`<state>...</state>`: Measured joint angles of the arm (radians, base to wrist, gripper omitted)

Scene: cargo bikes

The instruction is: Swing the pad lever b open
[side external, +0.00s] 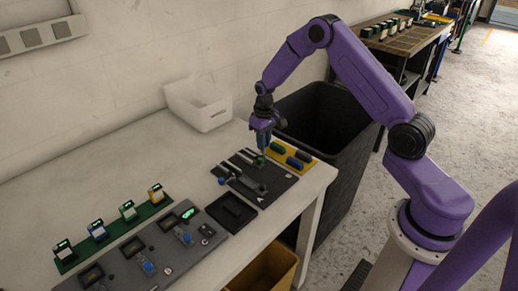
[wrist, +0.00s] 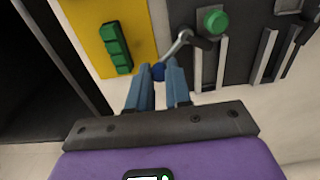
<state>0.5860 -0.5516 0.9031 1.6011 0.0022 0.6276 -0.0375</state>
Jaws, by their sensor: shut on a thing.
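A metal pad lever (wrist: 178,44) with a round blue knob (wrist: 158,72) shows in the wrist view, its arm running from a dark pivot down to the left. My gripper (wrist: 160,75) is shut on the blue knob, one finger on each side. In the side view my gripper (side external: 262,148) points down at the far end of the dark lever panel (side external: 270,194), which is also in the wrist view (wrist: 240,55). The fingers hide the held knob in the side view. Another lever with a blue knob (side external: 222,181) lies at the panel's left side. No lever's letter is readable.
A green round knob (wrist: 215,20) stands close to the held lever. A yellow plate (side external: 304,168) with blue and green blocks lies beside the panel. A white bin (side external: 198,108) stands at the wall, and a black bin (side external: 325,120) is beyond the table edge.

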